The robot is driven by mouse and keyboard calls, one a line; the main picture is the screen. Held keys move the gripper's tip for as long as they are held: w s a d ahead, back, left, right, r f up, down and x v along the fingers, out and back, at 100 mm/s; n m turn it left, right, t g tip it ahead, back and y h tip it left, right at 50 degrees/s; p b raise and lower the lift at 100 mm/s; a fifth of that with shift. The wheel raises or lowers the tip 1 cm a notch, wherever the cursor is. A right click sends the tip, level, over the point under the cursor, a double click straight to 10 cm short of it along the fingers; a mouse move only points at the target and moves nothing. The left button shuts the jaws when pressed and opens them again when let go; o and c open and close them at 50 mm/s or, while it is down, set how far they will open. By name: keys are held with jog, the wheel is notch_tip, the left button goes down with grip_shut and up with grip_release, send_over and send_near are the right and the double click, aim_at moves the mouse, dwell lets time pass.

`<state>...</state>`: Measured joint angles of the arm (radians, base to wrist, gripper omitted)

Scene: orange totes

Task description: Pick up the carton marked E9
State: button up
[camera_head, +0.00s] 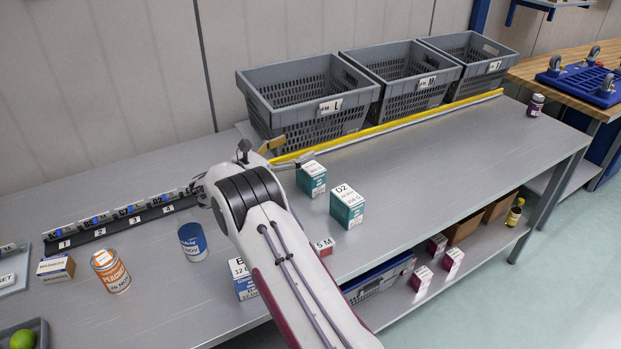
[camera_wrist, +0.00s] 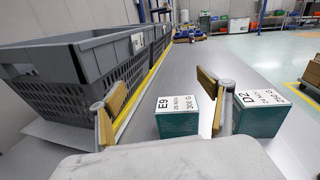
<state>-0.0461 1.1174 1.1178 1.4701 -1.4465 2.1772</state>
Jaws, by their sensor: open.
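The carton marked E9 is a teal and white box. It stands upright on the grey bench (camera_head: 430,140) in the head view (camera_head: 312,182). In the wrist view the E9 carton (camera_wrist: 177,124) is ahead, between the two fingers in the picture and nearer the right one. My gripper (camera_head: 285,154) is open and empty, just left of the carton in the head view; its fingers also show in the wrist view (camera_wrist: 158,98). Whether the right finger touches the carton cannot be told. The similar D2 carton (camera_head: 347,210) stands close by, right of E9 (camera_wrist: 262,118).
Grey crates marked L (camera_head: 300,131), M and another letter line the back behind a yellow strip (camera_head: 430,115). The bench's right half is mostly clear.

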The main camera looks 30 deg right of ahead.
aim_at(303, 175)
jog(key=shift+s+d+f+m+g, duration=0.25)
jog(key=shift+s+f+m+g, duration=0.2)
jog(key=shift+f+m+g, duration=0.05)
jog(key=shift+s+d+f+m+g, duration=0.2)
jog(key=shift+s+f+m+g, duration=0.25)
jog(key=shift+m+g, duration=0.05)
jog(key=shift+f, duration=0.1)
jog(key=shift+f, duration=2.8)
jog(key=shift+f, duration=0.45)
jog(key=shift+d+f, duration=0.15)
jog(key=shift+d, duration=0.15)
jog(key=shift+w+d, duration=0.15)
jog(key=shift+d, duration=0.95)
jog(key=shift+w+d, duration=0.15)
jog(key=shift+d, duration=0.95)
